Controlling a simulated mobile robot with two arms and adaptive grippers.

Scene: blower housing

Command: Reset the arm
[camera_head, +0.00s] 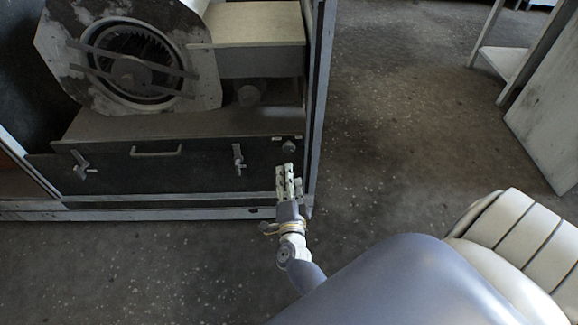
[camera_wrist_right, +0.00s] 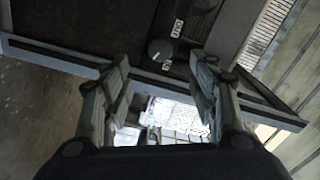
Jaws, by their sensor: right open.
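My right gripper (camera_head: 289,180) is in front of the right end of the blower housing's lower dark panel (camera_head: 205,178). In the right wrist view the two fingers of the right gripper (camera_wrist_right: 160,90) stand apart with nothing between them, so it is open and empty. Beyond the fingertips in that view is a round dark knob (camera_wrist_right: 159,51) with a small light label beside it. The knob also shows in the head view (camera_head: 290,147), just above the fingertips. I cannot tell whether the fingers touch the panel. My left gripper is not in either view.
The blower (camera_head: 130,65) with its round fan opening sits in the cabinet above the panel. The panel carries a handle (camera_head: 156,152) and two latches (camera_head: 238,158), (camera_head: 80,165). A metal frame post (camera_head: 320,90) bounds the right side. The concrete floor (camera_head: 420,120) to the right is clear.

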